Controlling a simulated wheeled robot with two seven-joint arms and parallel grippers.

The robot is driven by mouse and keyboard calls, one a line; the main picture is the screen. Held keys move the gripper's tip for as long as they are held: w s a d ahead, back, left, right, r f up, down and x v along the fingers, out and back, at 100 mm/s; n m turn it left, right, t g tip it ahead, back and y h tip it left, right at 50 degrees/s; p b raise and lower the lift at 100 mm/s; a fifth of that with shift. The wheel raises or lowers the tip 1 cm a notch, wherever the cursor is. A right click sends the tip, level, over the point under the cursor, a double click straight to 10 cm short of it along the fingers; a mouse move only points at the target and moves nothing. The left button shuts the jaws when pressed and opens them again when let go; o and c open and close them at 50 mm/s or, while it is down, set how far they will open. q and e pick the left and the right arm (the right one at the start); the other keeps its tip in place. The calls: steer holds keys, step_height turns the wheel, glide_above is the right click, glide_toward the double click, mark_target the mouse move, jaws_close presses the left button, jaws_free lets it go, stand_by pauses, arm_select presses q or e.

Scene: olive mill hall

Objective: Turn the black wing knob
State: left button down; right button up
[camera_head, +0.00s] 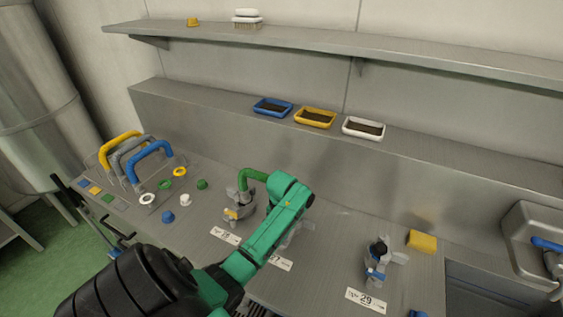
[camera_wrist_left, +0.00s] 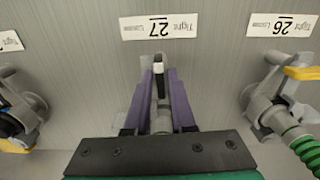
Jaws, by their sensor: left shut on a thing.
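My left arm, green and black, reaches over the steel counter and ends above the middle valve fitting in the head view, hiding most of it. In the left wrist view my left gripper (camera_wrist_left: 161,88) has two purple fingers, one on each side of a narrow black wing knob (camera_wrist_left: 159,66) with a pale edge, and is shut on it. The grey fitting under the knob shows between the fingers. My right gripper is not in view.
A fitting with green hose and yellow lever (camera_head: 237,212) stands left of my gripper by label 26. Colored handles (camera_head: 150,152), rings and caps lie at the left.

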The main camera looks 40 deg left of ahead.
arm_select(q)
steer(key=m, duration=0.4)
steer(key=shift+w+a+r+m, duration=0.1)
steer(key=shift+w+r+m, duration=0.1)
steer(key=shift+m, duration=0.1)
steer(key=m, duration=0.4)
steer(key=shift+m, duration=0.3)
steer(key=m, duration=0.9)
steer(key=c, duration=0.9)
jaws_free()
steer(key=shift+s+f, duration=0.1)
